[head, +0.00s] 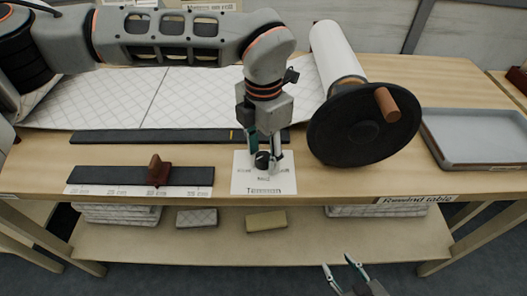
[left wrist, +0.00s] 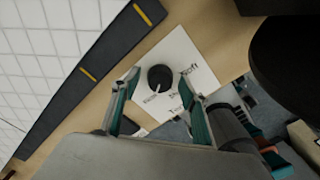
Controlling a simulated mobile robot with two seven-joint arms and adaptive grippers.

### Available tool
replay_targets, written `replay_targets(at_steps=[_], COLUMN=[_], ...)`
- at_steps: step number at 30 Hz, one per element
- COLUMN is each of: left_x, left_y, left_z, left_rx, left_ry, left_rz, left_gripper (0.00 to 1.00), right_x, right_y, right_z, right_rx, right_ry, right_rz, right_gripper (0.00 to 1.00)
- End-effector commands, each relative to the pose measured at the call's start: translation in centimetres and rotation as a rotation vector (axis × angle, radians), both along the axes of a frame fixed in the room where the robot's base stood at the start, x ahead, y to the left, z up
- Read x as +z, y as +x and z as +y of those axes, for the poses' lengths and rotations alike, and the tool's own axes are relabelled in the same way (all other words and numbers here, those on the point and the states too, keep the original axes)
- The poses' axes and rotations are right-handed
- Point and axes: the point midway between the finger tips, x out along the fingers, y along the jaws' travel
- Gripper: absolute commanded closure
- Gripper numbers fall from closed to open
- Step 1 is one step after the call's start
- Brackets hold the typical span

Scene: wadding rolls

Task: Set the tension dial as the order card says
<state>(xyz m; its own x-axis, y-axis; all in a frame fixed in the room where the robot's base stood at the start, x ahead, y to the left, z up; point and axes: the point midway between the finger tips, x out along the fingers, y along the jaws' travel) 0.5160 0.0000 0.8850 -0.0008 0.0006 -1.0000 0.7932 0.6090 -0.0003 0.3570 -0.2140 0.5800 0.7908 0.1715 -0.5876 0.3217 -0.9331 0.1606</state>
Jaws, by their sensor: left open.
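The tension dial is a black round knob (head: 263,160) on a white labelled plate (head: 283,184) near the table's front edge. It also shows in the left wrist view (left wrist: 160,77), with a pale pointer mark towards the bottom of that picture. Some plate lettering is too small or covered to read. My left gripper (head: 264,158) is open, pointing down, with its fingers (left wrist: 160,76) on either side of the knob; I cannot tell whether they touch it. My right gripper (head: 339,262) is open and empty below the table front. I cannot make out an order card.
A white roll (head: 336,50) with a black crank disc (head: 362,125) stands right of the dial. A grey tray (head: 475,138) is further right. Folded pads lie on the lower shelf (head: 330,245).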

Motion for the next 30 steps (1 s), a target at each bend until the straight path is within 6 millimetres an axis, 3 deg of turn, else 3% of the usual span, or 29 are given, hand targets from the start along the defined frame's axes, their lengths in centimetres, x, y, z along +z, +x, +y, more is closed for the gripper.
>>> replay_targets(at_steps=[4, 9, 20, 30], left_x=[0.0, 0.0, 0.2, 0.5], left_y=[0.0, 0.0, 0.0, 0.0], left_z=[0.0, 0.0, 0.0, 0.0], left_rx=[-0.001, -0.001, 0.032, 0.242], left_ry=[0.0, 0.0, 0.0, -0.001], left_rz=[0.0, 0.0, -0.001, -0.004], left_gripper=[0.56, 0.94, 0.94, 0.94], right_x=[0.1, 0.1, 0.7, 2.4], right_y=[0.1, 0.1, 0.3, 0.7], right_z=[0.0, 0.0, 0.0, 0.3], right_rx=[0.0, 0.0, -0.002, -0.004], right_ry=[0.0, 0.0, 0.003, 0.021], right_rz=[-0.003, -0.003, -0.01, -0.022], right_gripper=[0.6, 0.6, 0.6, 0.6])
